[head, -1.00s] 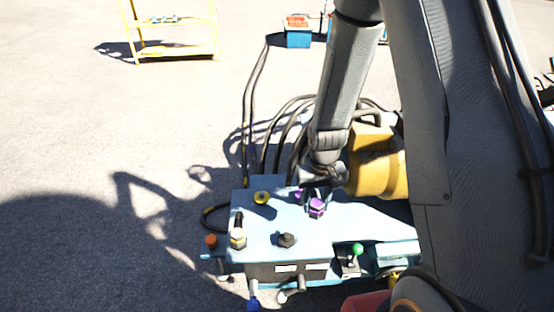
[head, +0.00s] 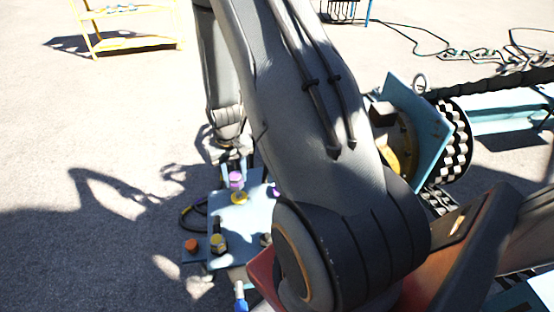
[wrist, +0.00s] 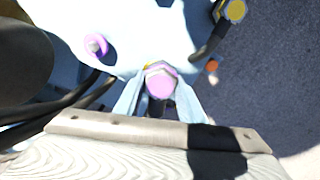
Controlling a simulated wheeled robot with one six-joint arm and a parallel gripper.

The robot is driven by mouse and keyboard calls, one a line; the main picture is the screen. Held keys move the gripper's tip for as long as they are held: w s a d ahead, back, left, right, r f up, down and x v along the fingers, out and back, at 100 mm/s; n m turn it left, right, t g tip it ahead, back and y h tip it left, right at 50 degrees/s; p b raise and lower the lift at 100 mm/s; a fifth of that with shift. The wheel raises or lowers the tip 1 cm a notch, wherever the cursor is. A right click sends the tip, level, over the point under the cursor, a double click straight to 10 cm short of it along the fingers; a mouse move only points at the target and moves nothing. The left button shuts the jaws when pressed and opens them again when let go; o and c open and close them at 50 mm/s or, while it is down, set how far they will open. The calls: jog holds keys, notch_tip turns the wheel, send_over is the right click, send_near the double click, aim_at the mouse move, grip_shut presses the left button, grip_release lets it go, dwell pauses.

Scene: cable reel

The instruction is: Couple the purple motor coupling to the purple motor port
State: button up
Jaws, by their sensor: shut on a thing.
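The purple motor coupling (head: 236,180), a hexagonal-headed piece, is between the fingers of my gripper (head: 236,170) in the head view. In the wrist view the coupling (wrist: 161,82) shows between the two pale blue fingertips (wrist: 160,100), and my gripper is shut on it. The coupling appears above or close to the yellow port (head: 239,197); the gap cannot be judged. The purple motor port (head: 273,190) is on the panel to the right, partly hidden by my arm. In the wrist view the port (wrist: 96,44) is a purple ring, up and left of the coupling.
The light blue panel (head: 225,222) carries a yellow-headed coupling (head: 218,243) and an orange knob (head: 191,245) at its left. Black cables (wrist: 75,100) run beside my gripper in the wrist view. A yellow rack (head: 130,30) stands far off; pavement at left is open.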

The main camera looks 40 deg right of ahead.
jog(key=s+d+m+p, duration=0.1)
jog(key=s+d+m, duration=0.1)
jog(key=d, duration=0.6)
jog(key=s+d+m+p, duration=0.1)
jog(key=s+d+p, duration=0.15)
jog(key=d, duration=0.55)
jog(key=f+b, duration=0.6)
jog(key=f, duration=0.1)
jog(key=shift+s+a+f, duration=0.1)
jog(key=shift+s+f, duration=0.1)
jog(key=shift+f, duration=0.1)
jog(key=shift+f+b, duration=0.45)
jog(key=shift+f, duration=0.55)
jog(key=shift+s+f, duration=0.1)
jog(key=shift+f, duration=0.35)
jog(key=o, duration=1.2)
jog(key=shift+o, duration=0.2)
jog(key=shift+r, duration=0.1)
notch_tip(320, 180, up, 8)
jog(key=shift+f, duration=0.2)
